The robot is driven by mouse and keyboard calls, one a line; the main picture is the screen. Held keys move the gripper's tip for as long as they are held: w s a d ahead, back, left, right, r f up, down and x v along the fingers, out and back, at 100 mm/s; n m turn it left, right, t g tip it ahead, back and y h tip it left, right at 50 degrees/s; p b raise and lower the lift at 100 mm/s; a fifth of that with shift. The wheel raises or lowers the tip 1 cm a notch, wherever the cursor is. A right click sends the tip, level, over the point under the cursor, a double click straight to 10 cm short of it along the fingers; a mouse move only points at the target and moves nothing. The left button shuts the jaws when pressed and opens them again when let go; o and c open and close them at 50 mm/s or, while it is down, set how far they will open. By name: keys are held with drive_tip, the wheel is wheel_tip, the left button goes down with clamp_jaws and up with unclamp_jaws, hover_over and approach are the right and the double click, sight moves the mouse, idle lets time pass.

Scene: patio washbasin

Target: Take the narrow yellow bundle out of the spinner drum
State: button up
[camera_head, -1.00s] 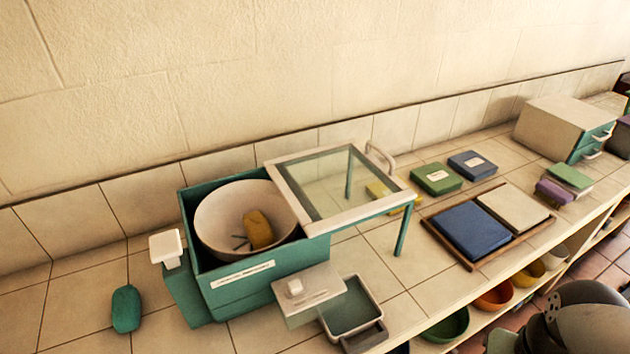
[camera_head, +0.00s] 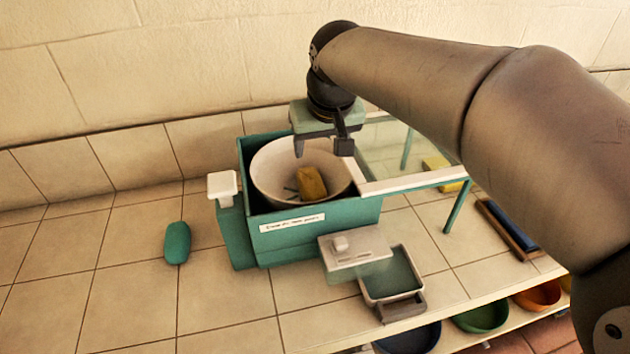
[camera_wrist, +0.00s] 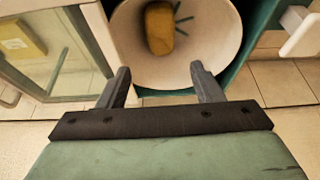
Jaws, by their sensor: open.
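The narrow yellow bundle (camera_head: 312,184) lies in the bottom of the cream spinner drum (camera_head: 272,160), beside thin dark green vanes. The drum sits in a green housing (camera_head: 300,243) with a label on its front. My gripper (camera_head: 325,148) hangs above the drum's back right part, open and empty. In the wrist view the bundle (camera_wrist: 159,28) shows at the top, ahead of the two parted fingers (camera_wrist: 160,86), inside the drum (camera_wrist: 215,30). The gripper does not touch the bundle.
A glass-topped lid (camera_head: 412,182) on a leg extends right of the drum, with a yellow block (camera_head: 440,170) behind it. A white knob (camera_head: 222,185) stands on the housing's left side. A green oval object (camera_head: 177,243) lies left. A tray (camera_head: 391,275) sits in front.

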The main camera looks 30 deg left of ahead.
drive_tip(key=p, duration=0.1)
approach(312, 180)
drive_tip(key=x, duration=0.5)
drive_tip(key=shift+w, duration=0.15)
drive_tip(key=shift+s+p+x, duration=0.1)
drive_tip(key=shift+p+x, duration=0.3)
drive_tip(key=shift+x, duration=0.9)
drive_tip(key=shift+s+p+x, duration=0.15)
drive_tip(key=shift+p+x, duration=0.2)
drive_tip(key=shift+x, duration=1)
drive_tip(key=c, duration=0.8)
